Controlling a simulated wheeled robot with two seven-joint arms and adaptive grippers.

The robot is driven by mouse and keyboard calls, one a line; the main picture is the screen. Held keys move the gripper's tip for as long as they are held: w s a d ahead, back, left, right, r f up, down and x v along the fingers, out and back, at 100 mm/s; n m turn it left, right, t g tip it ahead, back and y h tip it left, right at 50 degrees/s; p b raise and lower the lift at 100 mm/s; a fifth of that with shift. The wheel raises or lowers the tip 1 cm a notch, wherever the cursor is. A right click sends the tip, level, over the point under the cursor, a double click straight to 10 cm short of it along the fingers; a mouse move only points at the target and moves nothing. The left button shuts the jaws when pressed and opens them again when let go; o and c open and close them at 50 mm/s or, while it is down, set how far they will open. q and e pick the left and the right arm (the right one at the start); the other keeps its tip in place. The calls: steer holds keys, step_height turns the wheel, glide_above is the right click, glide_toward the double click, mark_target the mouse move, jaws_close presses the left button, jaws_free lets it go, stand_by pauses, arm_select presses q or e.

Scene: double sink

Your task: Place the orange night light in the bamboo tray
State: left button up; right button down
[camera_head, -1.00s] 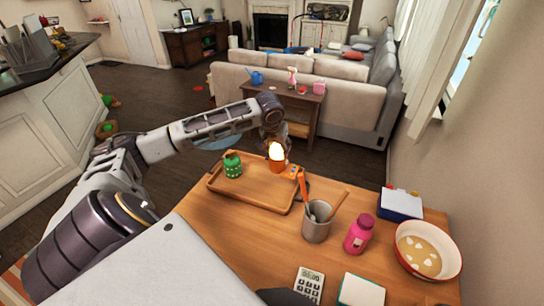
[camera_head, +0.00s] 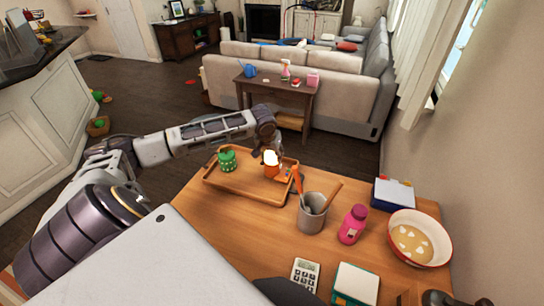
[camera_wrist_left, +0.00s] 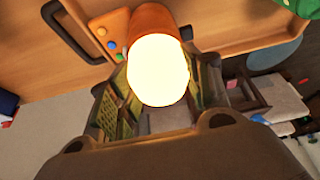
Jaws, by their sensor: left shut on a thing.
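The orange night light (camera_head: 271,171) has a glowing white top and an orange base. In the left wrist view the night light (camera_wrist_left: 157,70) is between the fingers of my left gripper (camera_wrist_left: 160,95), which is shut on it. In the head view my left gripper (camera_head: 272,150) is at the far right part of the bamboo tray (camera_head: 232,187), with the light's base over or in the tray's right end. I cannot tell whether the base touches the tray floor. A green jar-like thing (camera_head: 227,160) stands in the tray's left part. My right gripper is not clearly seen.
An orange thing with coloured buttons (camera_head: 287,174) is at the tray's right end. A grey cup with utensils (camera_head: 311,214), a pink bottle (camera_head: 352,224), a bowl (camera_head: 419,240), a calculator (camera_head: 305,274) and a notebook (camera_head: 355,284) stand nearby on the wooden table (camera_head: 255,230).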

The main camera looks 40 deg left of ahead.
arm_select(q)
steer(key=shift+f, duration=0.8)
steer(key=o, duration=1.4)
steer(key=shift+f, duration=0.1)
steer(key=shift+b+v, duration=0.3)
steer(key=shift+v, duration=5.8)
steer(key=shift+a, duration=0.1)
